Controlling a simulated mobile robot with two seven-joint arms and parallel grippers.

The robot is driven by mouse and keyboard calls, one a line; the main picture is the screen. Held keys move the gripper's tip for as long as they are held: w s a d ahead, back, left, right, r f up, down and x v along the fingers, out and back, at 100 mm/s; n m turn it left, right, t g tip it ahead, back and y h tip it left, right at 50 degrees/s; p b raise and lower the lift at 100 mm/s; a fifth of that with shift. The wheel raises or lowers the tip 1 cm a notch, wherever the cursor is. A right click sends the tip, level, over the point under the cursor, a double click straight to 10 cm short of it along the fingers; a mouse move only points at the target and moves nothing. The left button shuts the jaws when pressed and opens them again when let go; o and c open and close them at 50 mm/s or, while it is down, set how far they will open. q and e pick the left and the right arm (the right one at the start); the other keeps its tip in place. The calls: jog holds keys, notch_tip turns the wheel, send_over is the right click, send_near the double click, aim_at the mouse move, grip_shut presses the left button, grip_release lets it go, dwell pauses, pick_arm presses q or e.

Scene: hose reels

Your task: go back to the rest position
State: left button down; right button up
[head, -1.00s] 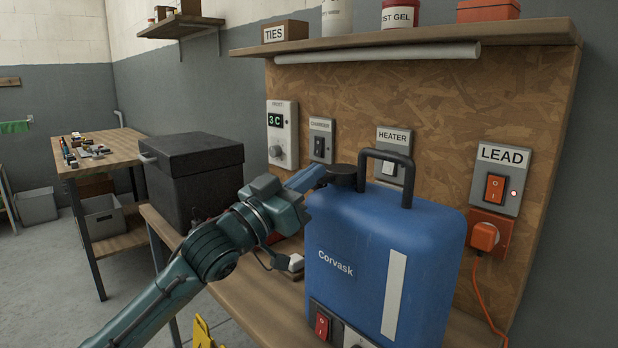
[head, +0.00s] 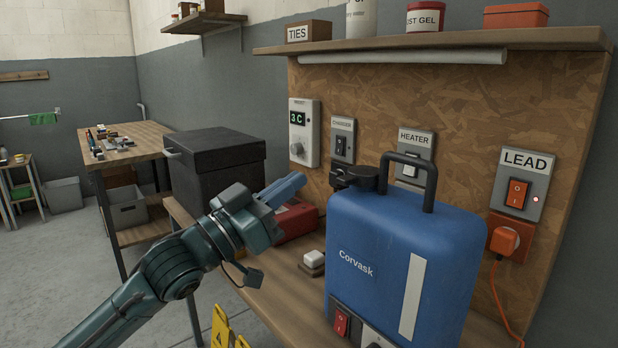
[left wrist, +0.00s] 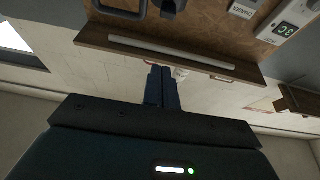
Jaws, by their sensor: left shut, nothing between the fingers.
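My left gripper (head: 284,189) shows in the head view with its blue fingers shut and empty. In the left wrist view the shut fingers (left wrist: 161,88) point toward the wall shelf, which appears upside down. My right gripper is in neither view.
The tank stands on a wooden bench (head: 268,306) with a red box (head: 297,222), a small white-topped block (head: 313,260) and a black box (head: 212,165). Behind are the LEAD switch (head: 518,190), an orange plug (head: 505,240) and a shelf (head: 440,42). A yellow sign (head: 220,328) stands below.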

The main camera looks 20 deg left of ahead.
pick_arm(q)
notch_tip(320, 180, down, 20)
jog(key=s+d+n+g+y+p, duration=0.1)
jog(key=s+n+g+y+p, duration=0.15)
jog(key=y+p, duration=0.2)
jog(key=s+d+f+g+y+p, duration=0.1)
jog(key=s+f+g+y, duration=0.1)
jog(key=s+f, duration=0.7)
jog(key=s+d+f+n+g+y+p, duration=0.1)
jog(key=s+f+g+y, duration=0.1)
jog(key=s+f, duration=0.7)
notch_tip(320, 180, down, 2)
jog(key=shift+d+f+g+p, duration=0.1)
jog(key=shift+d+g+p, duration=0.3)
jog(key=shift+g, duration=0.25)
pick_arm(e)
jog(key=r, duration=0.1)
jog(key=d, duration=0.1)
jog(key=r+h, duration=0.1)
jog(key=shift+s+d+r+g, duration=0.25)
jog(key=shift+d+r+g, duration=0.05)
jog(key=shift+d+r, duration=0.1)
pick_arm(q)
jog(key=shift+s+y, duration=0.1)
jog(key=shift+y, duration=0.15)
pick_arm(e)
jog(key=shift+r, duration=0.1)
